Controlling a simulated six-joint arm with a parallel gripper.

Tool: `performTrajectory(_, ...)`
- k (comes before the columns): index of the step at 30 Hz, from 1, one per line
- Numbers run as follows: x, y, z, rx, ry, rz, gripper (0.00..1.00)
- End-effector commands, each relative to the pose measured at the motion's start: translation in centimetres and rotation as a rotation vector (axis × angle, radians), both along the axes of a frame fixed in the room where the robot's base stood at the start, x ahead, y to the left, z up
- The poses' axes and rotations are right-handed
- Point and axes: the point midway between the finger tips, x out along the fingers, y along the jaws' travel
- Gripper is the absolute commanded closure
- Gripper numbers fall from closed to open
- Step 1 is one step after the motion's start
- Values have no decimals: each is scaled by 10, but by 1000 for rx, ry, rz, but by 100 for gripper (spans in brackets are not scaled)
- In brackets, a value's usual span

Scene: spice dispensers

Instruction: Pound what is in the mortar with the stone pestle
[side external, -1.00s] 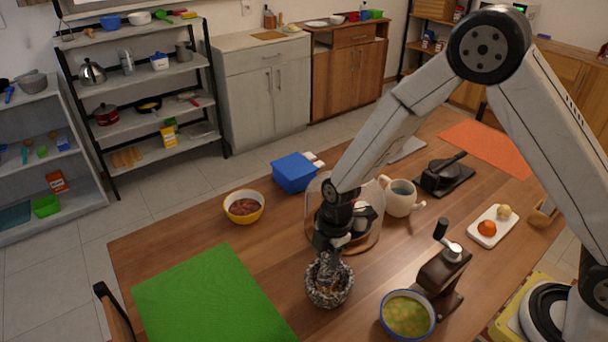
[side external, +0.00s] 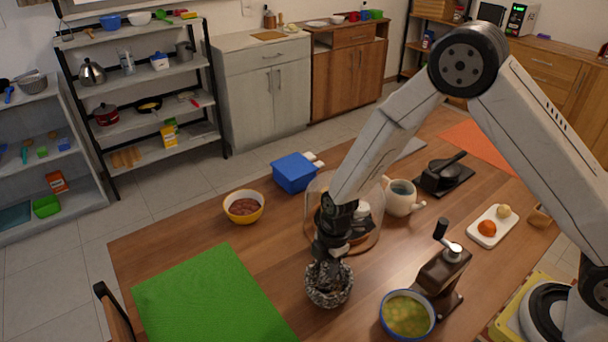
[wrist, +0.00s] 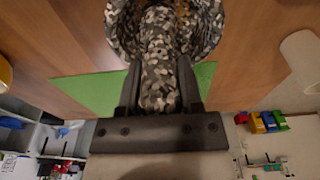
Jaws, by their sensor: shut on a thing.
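The mortar (side external: 329,291) is a speckled grey-and-white stone bowl standing upright on the wooden table. It also shows at the top of the wrist view (wrist: 208,28). My gripper (side external: 325,262) is over the mortar, pointing down. In the wrist view my gripper (wrist: 160,85) is shut on the speckled stone pestle (wrist: 158,60), with a finger on each side of it. The pestle's far end reaches into the mortar. Some brownish contents (wrist: 183,10) show in the bowl; most of them are hidden by the pestle and my gripper.
A bowl of green soup (side external: 407,315) and a brown grinder (side external: 441,275) stand right of the mortar. A glass dome (side external: 372,225) is close behind it. A green mat (side external: 212,300) lies left, and a yellow bowl (side external: 243,207) stands behind that. Bare table lies between mat and mortar.

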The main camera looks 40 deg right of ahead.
Motion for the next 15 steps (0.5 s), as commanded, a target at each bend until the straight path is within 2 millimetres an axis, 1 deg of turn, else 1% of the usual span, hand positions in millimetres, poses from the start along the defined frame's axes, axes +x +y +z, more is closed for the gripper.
performTrajectory(8,0,0,2,0,-1,1,100)
performTrajectory(11,-2,0,6,0,-1,1,100)
performTrajectory(15,-5,0,16,0,-1,2,100)
